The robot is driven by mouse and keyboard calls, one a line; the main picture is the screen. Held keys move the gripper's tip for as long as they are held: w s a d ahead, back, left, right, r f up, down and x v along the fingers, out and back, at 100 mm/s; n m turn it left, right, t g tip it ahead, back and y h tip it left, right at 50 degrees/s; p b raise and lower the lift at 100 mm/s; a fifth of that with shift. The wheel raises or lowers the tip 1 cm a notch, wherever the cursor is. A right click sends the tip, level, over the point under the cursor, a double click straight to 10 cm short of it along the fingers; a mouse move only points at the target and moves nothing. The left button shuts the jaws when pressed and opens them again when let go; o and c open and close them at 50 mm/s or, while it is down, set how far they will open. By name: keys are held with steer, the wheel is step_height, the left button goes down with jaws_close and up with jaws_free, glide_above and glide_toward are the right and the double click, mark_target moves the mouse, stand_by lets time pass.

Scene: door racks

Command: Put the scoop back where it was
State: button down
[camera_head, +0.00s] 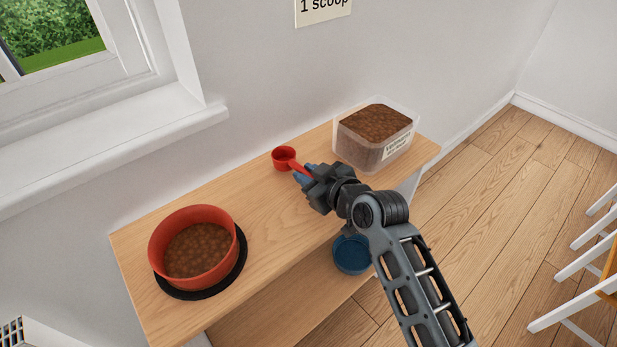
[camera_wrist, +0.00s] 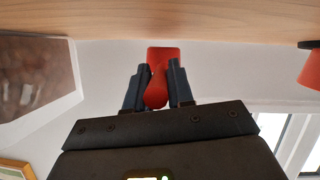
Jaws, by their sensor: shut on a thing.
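A red scoop (camera_head: 284,157) with a round cup is near the back edge of the wooden shelf, by the wall. My gripper (camera_head: 303,175) is shut on its red handle. In the wrist view the red scoop (camera_wrist: 158,75) shows between the two blue fingers of my gripper (camera_wrist: 155,85). I cannot tell whether the cup rests on the shelf or is just above it. A clear container of brown kibble (camera_head: 371,136) with a label stands to the right of the scoop.
The wooden shelf top (camera_head: 255,190) is clear between the scoop and a red bowl of kibble (camera_head: 198,243) on a black mat (camera_head: 185,293) at the left. A blue bowl (camera_head: 351,254) sits lower down. A "1 scoop" sign (camera_head: 323,9) is on the wall.

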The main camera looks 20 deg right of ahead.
steer(key=shift+f, duration=0.65)
steer(key=shift+f, duration=0.2)
steer(key=c, duration=1)
jaws_free()
steer(key=shift+r, duration=0.1)
steer(key=shift+r, duration=0.2)
steer(key=shift+s+d, duration=0.1)
steer(key=shift+s, duration=0.2)
steer(key=b+v, duration=0.1)
steer(key=v, duration=1)
steer(key=shift+s+d, duration=0.1)
steer(key=shift+s, duration=0.05)
